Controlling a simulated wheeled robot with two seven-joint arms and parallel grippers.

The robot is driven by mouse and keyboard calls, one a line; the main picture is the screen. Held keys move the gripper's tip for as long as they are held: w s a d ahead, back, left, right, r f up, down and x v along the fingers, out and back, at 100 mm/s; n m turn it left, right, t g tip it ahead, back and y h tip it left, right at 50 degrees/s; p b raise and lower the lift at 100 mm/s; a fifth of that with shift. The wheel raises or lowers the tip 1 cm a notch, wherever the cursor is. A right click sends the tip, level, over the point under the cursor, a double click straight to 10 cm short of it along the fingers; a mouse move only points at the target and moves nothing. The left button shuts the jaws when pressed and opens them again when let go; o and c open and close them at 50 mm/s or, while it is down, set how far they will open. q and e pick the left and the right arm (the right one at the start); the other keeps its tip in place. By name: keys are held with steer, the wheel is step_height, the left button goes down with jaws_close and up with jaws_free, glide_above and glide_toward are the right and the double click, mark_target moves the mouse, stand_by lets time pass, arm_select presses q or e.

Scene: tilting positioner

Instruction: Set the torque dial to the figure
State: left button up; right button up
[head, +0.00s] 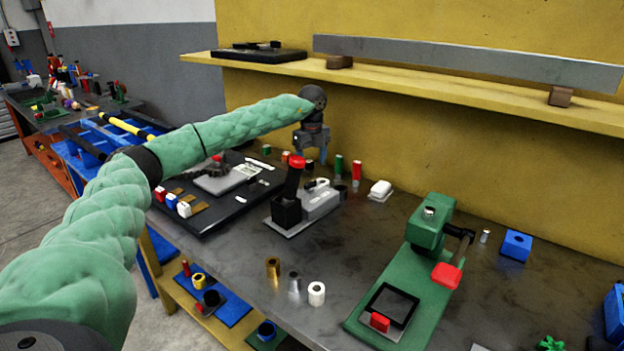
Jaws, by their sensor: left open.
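My left gripper (311,155) hangs from the green-sleeved arm with its fingers pointing down over the back of the workbench (250,255). It is open, and I see nothing between its fingers. Below it and nearer stands a grey device (318,203) with a black upright lever (292,183) topped in red. A small white round part sits on top of the grey device; I cannot tell whether it is the torque dial. No figure is readable at this size. My right gripper is not in view.
A green press (430,230) with red parts stands at the right. A black board (232,212) with small blocks lies left of the device. Brass, grey and white cylinders (316,294) stand in front. A yellow shelf (420,80) carrying a long grey bar overhangs the back.

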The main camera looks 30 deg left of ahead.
mark_target(311, 182)
arm_select(q)
steer(key=f, duration=0.2)
steer(key=f+p, duration=0.1)
steer(key=f, duration=0.1)
steer(key=shift+s+a+f, duration=0.1)
steer(key=shift+a+f, duration=0.1)
steer(key=shift+f, duration=1.25)
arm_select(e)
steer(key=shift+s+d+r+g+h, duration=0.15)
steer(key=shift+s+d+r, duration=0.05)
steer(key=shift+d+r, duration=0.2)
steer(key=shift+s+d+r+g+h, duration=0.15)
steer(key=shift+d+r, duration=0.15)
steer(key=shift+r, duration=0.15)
arm_select(q)
steer(key=c, duration=1)
